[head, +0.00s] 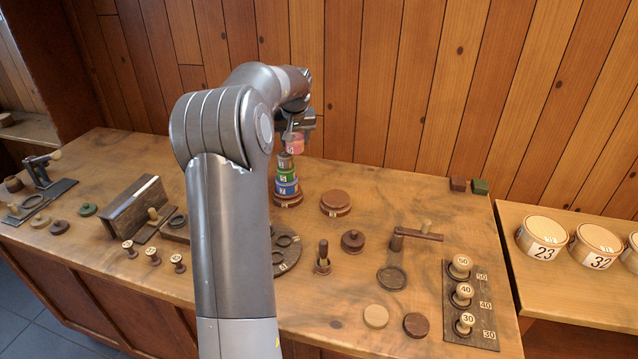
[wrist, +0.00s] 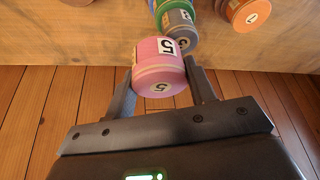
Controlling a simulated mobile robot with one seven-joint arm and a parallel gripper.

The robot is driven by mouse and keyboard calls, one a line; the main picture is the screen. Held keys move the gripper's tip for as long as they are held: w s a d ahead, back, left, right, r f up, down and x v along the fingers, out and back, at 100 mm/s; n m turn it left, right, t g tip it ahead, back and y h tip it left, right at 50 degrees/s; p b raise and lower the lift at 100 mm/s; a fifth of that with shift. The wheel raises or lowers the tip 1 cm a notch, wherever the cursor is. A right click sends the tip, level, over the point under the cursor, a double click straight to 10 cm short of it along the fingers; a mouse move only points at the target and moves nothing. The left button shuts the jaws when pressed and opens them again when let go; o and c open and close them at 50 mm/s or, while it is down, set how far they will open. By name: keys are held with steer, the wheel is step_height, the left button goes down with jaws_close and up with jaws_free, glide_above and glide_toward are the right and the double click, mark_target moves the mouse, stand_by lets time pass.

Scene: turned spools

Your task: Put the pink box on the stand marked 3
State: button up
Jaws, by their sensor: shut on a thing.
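The pink box (head: 294,144) is a short cylinder marked 5. My gripper (wrist: 165,90) is shut on it, with a finger at each side in the wrist view (wrist: 158,68). In the head view it is held just above a stack of a grey box (head: 285,161), a green box (head: 285,174) and a blue box (head: 287,187). I cannot tell whether it touches the grey box. The stack stands on a reddish-brown stand (head: 288,201), its number unreadable. A bare round stand (head: 336,203) is to its right. A stand marked 1 (wrist: 250,15) shows in the wrist view.
My arm hides the bench left of the stack. A post with a wooden arm (head: 416,234), a knobbed brown disc (head: 352,241) and a board of spools (head: 465,295) stand at front right. The plank wall (head: 400,90) is close behind.

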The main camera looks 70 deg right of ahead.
steer(key=s+a+f+m, duration=0.1)
steer(key=s+a+f, duration=0.1)
steer(key=s, duration=1)
steer(key=s+a+f+m, duration=0.2)
steer(key=s+a, duration=0.1)
steer(key=s, duration=0.8)
steer(key=g, duration=0.1)
glide_above(336, 194)
steer(key=a, duration=0.2)
steer(key=shift+h, duration=0.3)
steer(key=f, duration=0.6)
steer(key=shift+s+d+f, duration=0.1)
steer(key=shift+s+d, duration=0.05)
steer(key=shift+s, duration=0.1)
steer(key=shift+f, duration=2.05)
steer(key=shift+f, duration=0.1)
steer(key=o, duration=1)
steer(key=shift+c, duration=0.2)
